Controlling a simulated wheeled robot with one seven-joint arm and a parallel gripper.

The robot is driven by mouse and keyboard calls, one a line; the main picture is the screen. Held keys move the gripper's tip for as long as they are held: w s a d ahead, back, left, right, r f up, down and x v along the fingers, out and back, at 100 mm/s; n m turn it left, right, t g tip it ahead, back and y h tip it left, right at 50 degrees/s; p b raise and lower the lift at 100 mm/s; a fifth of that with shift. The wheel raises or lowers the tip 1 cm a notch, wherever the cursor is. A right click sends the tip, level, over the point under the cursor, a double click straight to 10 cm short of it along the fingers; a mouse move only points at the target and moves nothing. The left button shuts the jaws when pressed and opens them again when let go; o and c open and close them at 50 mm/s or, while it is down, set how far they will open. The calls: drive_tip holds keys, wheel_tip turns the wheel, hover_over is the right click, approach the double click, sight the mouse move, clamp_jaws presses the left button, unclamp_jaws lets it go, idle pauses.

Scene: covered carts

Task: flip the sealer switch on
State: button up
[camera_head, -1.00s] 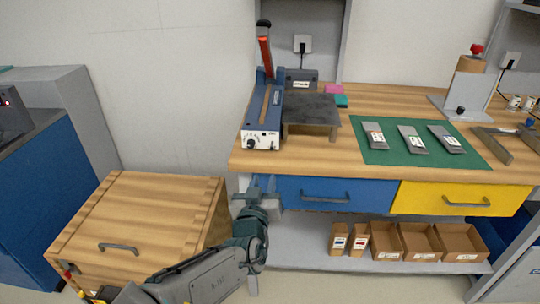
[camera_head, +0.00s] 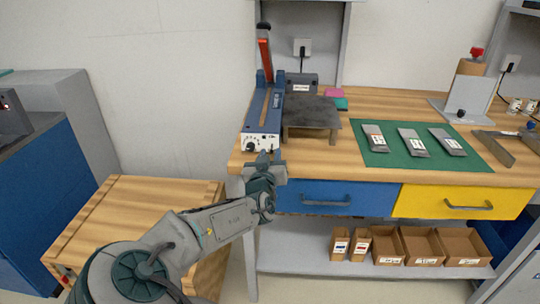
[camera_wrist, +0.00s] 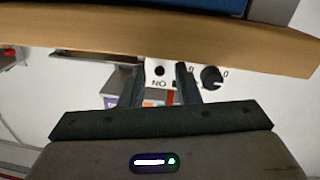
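The sealer (camera_head: 262,118) is a long blue machine on the left end of the wooden bench, with its arm raised. Its white front panel (camera_head: 255,138) has a black knob (camera_head: 249,146). My gripper (camera_head: 265,155) is just in front of the panel, low and right of the knob, hiding part of it. In the wrist view, which looks upside down, the two fingers (camera_wrist: 162,75) are apart with nothing held. The knob (camera_wrist: 212,78) shows beside them, with inverted ON lettering (camera_wrist: 158,83) between them. I cannot clearly make out the switch or its position.
The bench edge (camera_wrist: 60,38) crosses the wrist view close by. A dark metal plate (camera_head: 312,110) stands right of the sealer. A green mat (camera_head: 375,155) carries grey pouches. Blue (camera_head: 300,200) and yellow (camera_head: 420,204) drawers lie below. A wooden chest (camera_head: 110,210) stands lower left.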

drive_tip(key=shift+w, duration=0.5)
clamp_jaws()
